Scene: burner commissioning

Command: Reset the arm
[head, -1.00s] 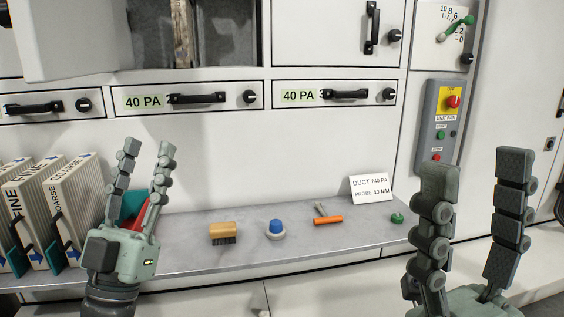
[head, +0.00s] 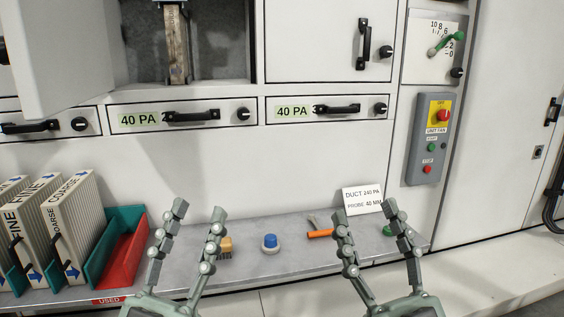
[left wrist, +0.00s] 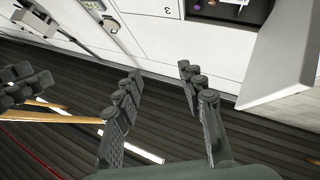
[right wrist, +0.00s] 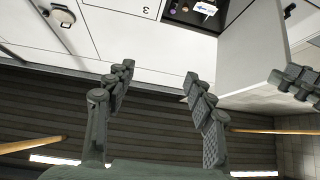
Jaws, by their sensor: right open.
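My left gripper (head: 196,212) is open and empty in the head view, in front of the shelf, its fingers spread and pointing up. It also shows open in the left wrist view (left wrist: 160,70), with nothing between the fingers. Neither gripper touches anything that I can see.
The grey shelf (head: 295,262) holds filters (head: 75,225), a teal and red bin (head: 122,245), a brush (head: 226,246), a blue-topped knob (head: 270,243), a green piece (head: 390,230) and a sign (head: 362,199). Above are drawers (head: 185,115) and an open cabinet door (head: 65,55). A fan switch box (head: 428,138) is right.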

